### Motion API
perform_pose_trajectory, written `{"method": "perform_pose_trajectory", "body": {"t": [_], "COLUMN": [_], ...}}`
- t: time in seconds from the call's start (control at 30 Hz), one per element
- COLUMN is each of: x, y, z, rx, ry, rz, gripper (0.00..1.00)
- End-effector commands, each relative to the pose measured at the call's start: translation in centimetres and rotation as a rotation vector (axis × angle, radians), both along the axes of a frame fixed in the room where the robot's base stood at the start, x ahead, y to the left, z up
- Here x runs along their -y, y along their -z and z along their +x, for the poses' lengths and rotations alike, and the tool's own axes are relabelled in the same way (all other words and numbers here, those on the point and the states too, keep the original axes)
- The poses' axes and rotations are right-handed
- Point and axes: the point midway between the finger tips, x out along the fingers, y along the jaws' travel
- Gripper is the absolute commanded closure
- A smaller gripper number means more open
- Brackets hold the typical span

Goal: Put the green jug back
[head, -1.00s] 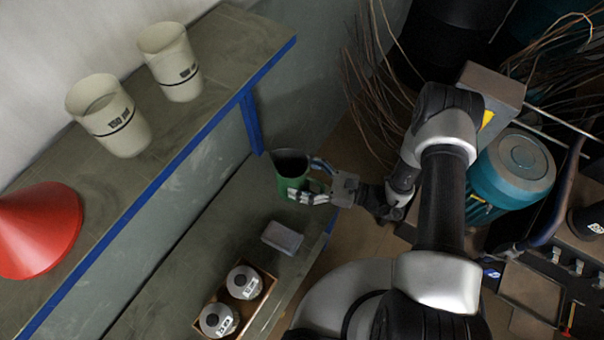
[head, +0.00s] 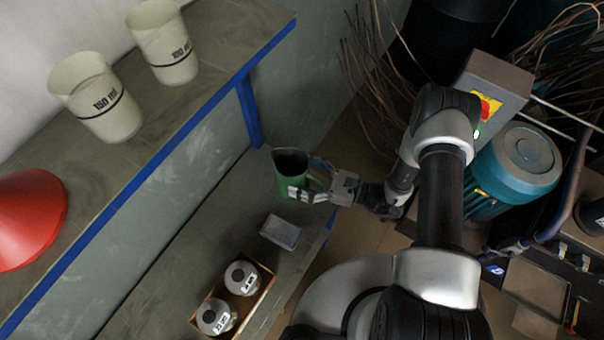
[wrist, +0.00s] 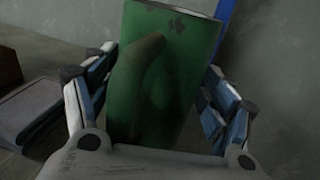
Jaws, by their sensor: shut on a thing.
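The green jug (head: 288,174) is upright or nearly so in the head view, at the far end of the lower shelf (head: 190,255). My gripper (head: 306,192) is shut on it from the right. In the wrist view the jug (wrist: 165,75) fills the middle, its handle facing the camera, with a finger of my gripper (wrist: 150,110) on each side. Its rim has worn patches. I cannot tell whether its base touches the shelf.
On the upper shelf (head: 165,125) stand two cream measuring cups (head: 105,105) (head: 165,50) and a red cone (head: 25,220). On the lower shelf are a grey block (head: 280,232) and a wooden box (head: 240,305) with two labelled jars. A teal motor (head: 515,170) stands at right.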

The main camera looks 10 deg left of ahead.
Motion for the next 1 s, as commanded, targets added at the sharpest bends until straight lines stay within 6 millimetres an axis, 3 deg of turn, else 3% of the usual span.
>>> {"method": "perform_pose_trajectory", "body": {"t": [0.47, 0.5, 0.83, 1.0], "x": [0.00, 0.00, 0.00, 0.00], "y": [0.94, 0.91, 0.90, 0.92], "z": [0.02, 0.02, 0.01, 0.00], "rx": [0.001, 0.001, 0.000, 0.000], "ry": [0.000, 0.000, 0.000, 0.000], "rz": [0.002, 0.002, 0.001, 0.000], "gripper": [0.66, 0.22, 0.00, 0.00]}}
